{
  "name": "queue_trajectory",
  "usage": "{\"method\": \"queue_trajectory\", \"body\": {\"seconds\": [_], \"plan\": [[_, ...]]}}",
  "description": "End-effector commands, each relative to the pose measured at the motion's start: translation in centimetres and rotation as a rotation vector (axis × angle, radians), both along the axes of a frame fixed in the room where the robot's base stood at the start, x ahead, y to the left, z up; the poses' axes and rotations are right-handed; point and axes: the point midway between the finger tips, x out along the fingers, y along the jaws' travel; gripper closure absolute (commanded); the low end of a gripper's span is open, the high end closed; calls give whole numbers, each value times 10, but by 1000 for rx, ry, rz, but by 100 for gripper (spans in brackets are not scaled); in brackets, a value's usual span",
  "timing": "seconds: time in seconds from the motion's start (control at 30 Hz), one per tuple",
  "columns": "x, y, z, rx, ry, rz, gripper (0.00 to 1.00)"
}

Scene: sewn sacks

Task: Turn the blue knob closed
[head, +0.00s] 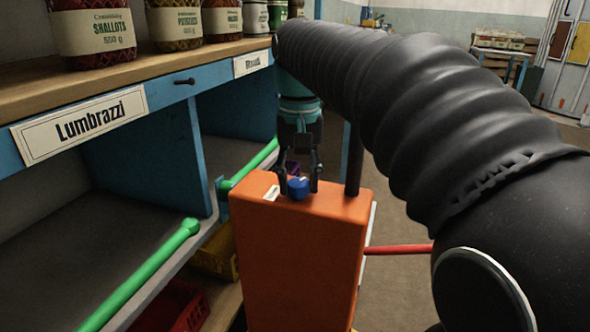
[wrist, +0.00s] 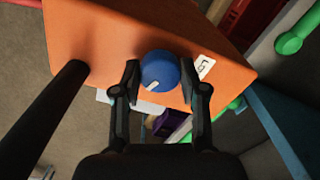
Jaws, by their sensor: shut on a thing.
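The blue knob (head: 298,188) stands on the top face of an orange box (head: 300,250) in the head view. In the wrist view the blue knob (wrist: 160,70) is a round cap with a white pointer mark toward its lower left. My gripper (head: 299,186) reaches down from above. In the wrist view my gripper (wrist: 160,80) has one finger on each side of the knob, shut on it. A small white label (head: 271,193) with dark lettering lies beside the knob on the orange face; its text is only partly readable.
A black post (head: 354,160) rises from the box beside my gripper. A blue shelf unit with jars (head: 92,30) on top and green rails (head: 150,270) stands at the left. A red bar (head: 398,249) extends from the box's right. Open floor lies behind at the right.

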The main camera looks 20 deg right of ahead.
Motion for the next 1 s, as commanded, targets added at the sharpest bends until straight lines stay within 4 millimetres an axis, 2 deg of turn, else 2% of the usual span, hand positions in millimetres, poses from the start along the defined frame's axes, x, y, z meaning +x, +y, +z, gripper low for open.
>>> {"method": "queue_trajectory", "body": {"seconds": [1.0], "plan": [[0,1,1,0,1,-947,92]]}}
